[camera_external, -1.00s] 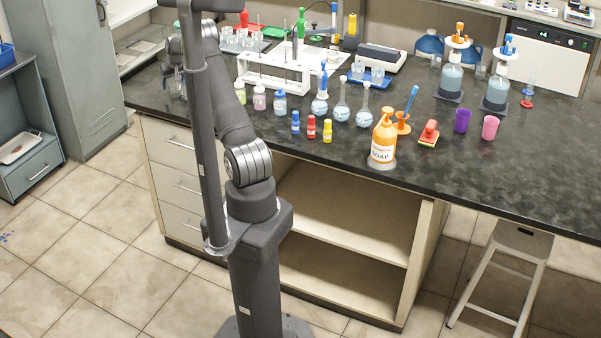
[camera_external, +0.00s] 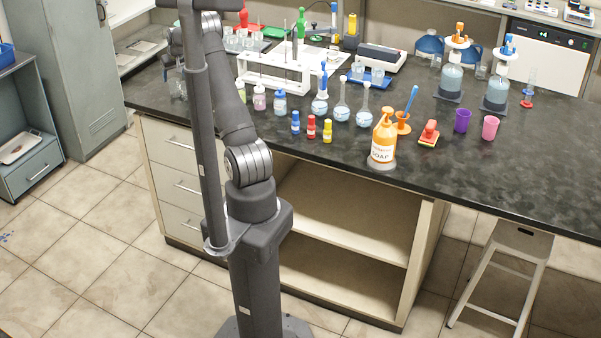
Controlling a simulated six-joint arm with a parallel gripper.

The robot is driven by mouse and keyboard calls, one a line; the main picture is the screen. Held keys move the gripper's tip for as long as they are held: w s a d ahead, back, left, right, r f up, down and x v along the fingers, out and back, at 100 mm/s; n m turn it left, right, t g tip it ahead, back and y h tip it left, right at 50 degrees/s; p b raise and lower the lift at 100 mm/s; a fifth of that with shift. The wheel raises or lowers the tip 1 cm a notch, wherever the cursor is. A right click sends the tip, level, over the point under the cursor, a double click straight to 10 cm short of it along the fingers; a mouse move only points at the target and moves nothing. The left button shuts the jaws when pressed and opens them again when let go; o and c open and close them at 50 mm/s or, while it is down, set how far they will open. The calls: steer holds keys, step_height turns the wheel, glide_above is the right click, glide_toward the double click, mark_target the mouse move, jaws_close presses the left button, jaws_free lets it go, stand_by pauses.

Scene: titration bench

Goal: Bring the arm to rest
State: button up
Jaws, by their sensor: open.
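My arm rises in front of the bench's left end, with its upper links beside a dark vertical pole. My gripper (camera_external: 170,70) is small and partly hidden behind the pole, above the left part of the dark bench top (camera_external: 230,130). It is open, and I see nothing held in it. A clear glass vessel (camera_external: 179,88) stands close below it; whether they touch cannot be told.
A white rack (camera_external: 285,72), small bottles and flasks (camera_external: 341,112) stand right of my arm. The bench's right end is mostly clear.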

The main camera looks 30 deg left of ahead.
mark_target(174, 85)
steer(key=x, duration=0.6)
steer(key=shift+a+f, duration=0.1)
steer(key=shift+f, duration=0.3)
steer(key=shift+w+a, duration=0.15)
step_height(174, 85, up, 10)
steer(key=w+d+r, duration=0.7)
steer(key=d+r, duration=0.2)
steer(key=d, duration=0.3)
steer(key=w+d+r+n, duration=0.1)
steer(key=w+d+r, duration=0.5)
steer(key=d+r, duration=0.4)
steer(key=w+d+r, duration=0.7)
steer(key=d+r, duration=0.1)
steer(key=d, duration=0.5)
steer(key=w+d+f+m, duration=0.1)
steer(key=w+d+m, duration=0.1)
steer(key=d, duration=0.8)
steer(key=w+d+f+m+t+h, duration=0.1)
steer(key=w+d+m, duration=0.1)
steer(key=d, duration=0.9)
steer(key=w+d+f+m, duration=0.2)
steer(key=w+d+m, duration=0.1)
steer(key=d, duration=0.7)
steer(key=shift+w+d+t+h, duration=0.15)
steer(key=shift+w+t+h, duration=0.15)
steer(key=shift+w, duration=0.55)
steer(key=shift+f, duration=0.1)
